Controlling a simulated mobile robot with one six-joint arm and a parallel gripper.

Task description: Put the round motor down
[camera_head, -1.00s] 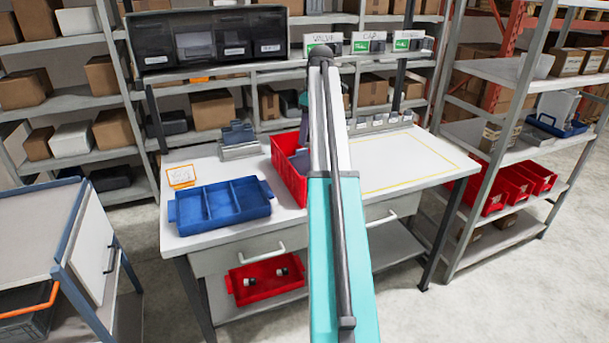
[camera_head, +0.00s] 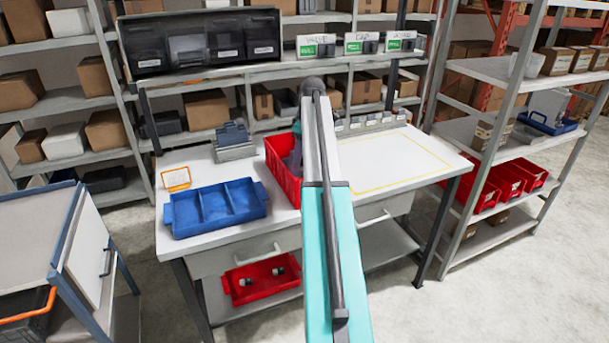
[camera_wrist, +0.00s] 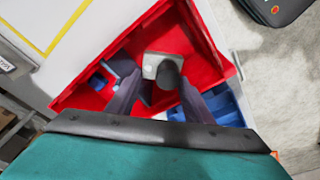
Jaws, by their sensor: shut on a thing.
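My gripper (camera_wrist: 158,92) shows in the wrist view with its two dark fingers around the round motor, a pale grey block with a dark round end (camera_wrist: 168,74). It holds the motor over or inside the red bin (camera_wrist: 206,40); its exact height above the floor is unclear. In the head view the red bin (camera_head: 285,187) stands on the workbench, right of the blue tray. The gripper's dark fingers (camera_head: 293,156) show partly at the bin, and my arm hides the rest and the motor.
The blue divided tray (camera_head: 215,207) looks empty. A small blue piece (camera_wrist: 97,82) lies in the red bin. A grey fixture (camera_head: 234,143) stands behind the tray. The yellow-outlined area (camera_head: 390,160) is clear. A red tray (camera_head: 260,281) with small parts sits below.

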